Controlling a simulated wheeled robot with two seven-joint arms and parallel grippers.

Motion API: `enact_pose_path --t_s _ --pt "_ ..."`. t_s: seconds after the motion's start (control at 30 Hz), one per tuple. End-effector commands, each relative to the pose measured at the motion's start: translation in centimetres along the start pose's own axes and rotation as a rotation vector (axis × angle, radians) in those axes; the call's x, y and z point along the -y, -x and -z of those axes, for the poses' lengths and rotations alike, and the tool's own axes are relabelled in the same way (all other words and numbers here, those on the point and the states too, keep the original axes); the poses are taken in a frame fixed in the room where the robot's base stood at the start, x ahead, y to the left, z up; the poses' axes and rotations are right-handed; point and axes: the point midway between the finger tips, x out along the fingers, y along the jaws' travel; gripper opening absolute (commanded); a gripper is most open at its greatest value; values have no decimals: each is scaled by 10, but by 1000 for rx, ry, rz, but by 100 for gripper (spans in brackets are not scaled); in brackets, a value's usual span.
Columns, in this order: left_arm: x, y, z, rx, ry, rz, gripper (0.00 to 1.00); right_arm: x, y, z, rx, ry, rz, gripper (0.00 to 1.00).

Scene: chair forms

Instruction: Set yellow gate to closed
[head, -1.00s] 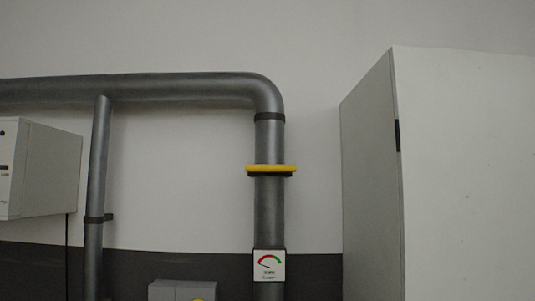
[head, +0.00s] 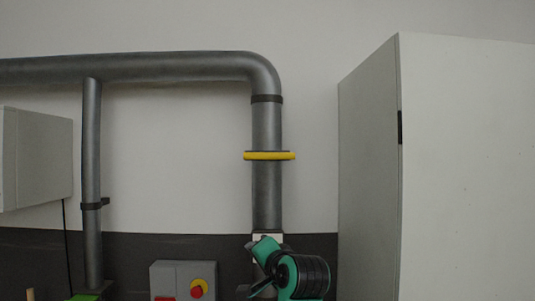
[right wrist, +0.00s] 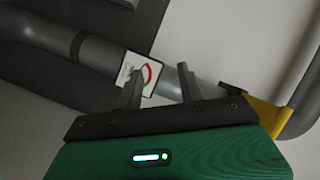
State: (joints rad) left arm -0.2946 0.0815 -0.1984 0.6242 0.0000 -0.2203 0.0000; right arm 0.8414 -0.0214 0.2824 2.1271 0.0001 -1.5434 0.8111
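In the right wrist view a yellow part (right wrist: 268,115) shows at the right, partly hidden behind my gripper's body. My right gripper (right wrist: 160,85) is open, its two fingers apart and empty, in front of the pipe near the gauge sign (right wrist: 140,74). In the head view my green and black right arm covers the lower pipe, well below the gate; its fingertips are unclear there. My left gripper is in neither view.
A tall pale cabinet (head: 460,170) stands close on the right. A grey control box (head: 183,280) with a red knob on yellow is at lower left. A thinner pipe (head: 91,180) and a grey wall box (head: 36,160) are further left. The wall between the pipes is clear.

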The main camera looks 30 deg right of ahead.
Motion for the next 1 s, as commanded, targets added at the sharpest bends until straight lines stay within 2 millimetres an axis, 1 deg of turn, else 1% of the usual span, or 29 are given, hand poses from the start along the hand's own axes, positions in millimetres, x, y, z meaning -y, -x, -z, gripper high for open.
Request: enact_pose_path --t_s 0.03,0.1,0.2,0.33,0.4,0.5,0.57,0.67,0.77,1.0 --pt "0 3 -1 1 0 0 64 28 14 24 -29 -59 48 39" --pt "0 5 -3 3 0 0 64 56 32 50 -57 -142 104 39" --pt "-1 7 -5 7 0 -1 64 90 59 82 -86 -249 180 39" --pt "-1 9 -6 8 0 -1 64 120 90 114 -107 -359 261 39" --pt "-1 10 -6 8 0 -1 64 130 102 125 -112 -400 290 39" --pt "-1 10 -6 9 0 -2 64 139 113 134 -115 -437 317 39" --pt "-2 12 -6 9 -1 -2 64 143 115 138 -116 -449 325 39" --pt "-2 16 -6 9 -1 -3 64 147 111 141 -116 -456 329 39" --pt "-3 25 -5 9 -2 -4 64 152 98 144 -114 -455 327 39" --pt "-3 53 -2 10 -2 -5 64 167 52 154 -114 -453 324 39"
